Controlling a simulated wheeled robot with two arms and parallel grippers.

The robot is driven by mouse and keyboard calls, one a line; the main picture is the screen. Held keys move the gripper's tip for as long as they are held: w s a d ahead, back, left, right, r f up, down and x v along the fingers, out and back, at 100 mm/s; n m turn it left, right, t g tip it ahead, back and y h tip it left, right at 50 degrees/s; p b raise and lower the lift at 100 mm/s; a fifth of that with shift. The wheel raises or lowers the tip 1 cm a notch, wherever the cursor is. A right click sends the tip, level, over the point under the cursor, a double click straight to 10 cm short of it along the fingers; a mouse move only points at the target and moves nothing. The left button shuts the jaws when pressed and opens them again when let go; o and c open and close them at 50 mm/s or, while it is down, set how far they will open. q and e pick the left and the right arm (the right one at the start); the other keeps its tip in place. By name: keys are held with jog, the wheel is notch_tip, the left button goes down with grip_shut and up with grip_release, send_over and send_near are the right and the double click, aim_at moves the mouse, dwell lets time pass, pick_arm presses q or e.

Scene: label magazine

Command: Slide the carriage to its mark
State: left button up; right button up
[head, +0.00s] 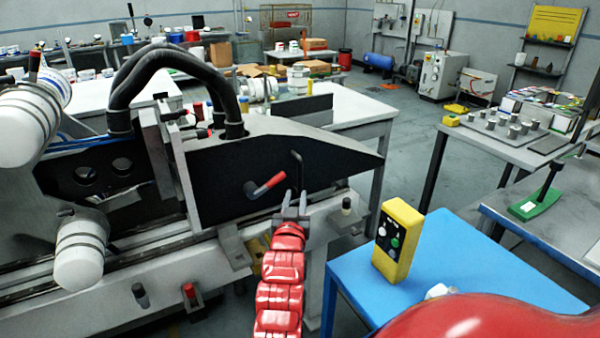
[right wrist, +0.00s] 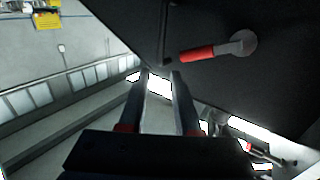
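The carriage (head: 225,185) appears to be the large dark wedge-shaped plate with a grey top, standing over a pale rail (head: 318,212). A lever with a red grip (head: 265,186) is on its face and shows large in the right wrist view (right wrist: 197,54). A thin bent rod (head: 296,160) is just right of the lever. My right gripper (head: 294,194) is open, its fingertips close below the rod, with nothing held between the fingers (right wrist: 160,74). I cannot tell whether it touches the rod. I cannot pick out the mark. My left gripper is not in view.
A blue table (head: 460,265) with a yellow button box (head: 397,240) stands to the right of my right arm. Thick black hoses (head: 150,65) arch over the machine. A white table (head: 350,103) stands behind the carriage. Open floor (head: 410,145) lies beyond.

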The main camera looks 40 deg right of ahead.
aim_at(300, 171)
jog(key=p+x, duration=0.1)
jog(key=x, duration=1.3)
grip_shut()
dwell(1.0)
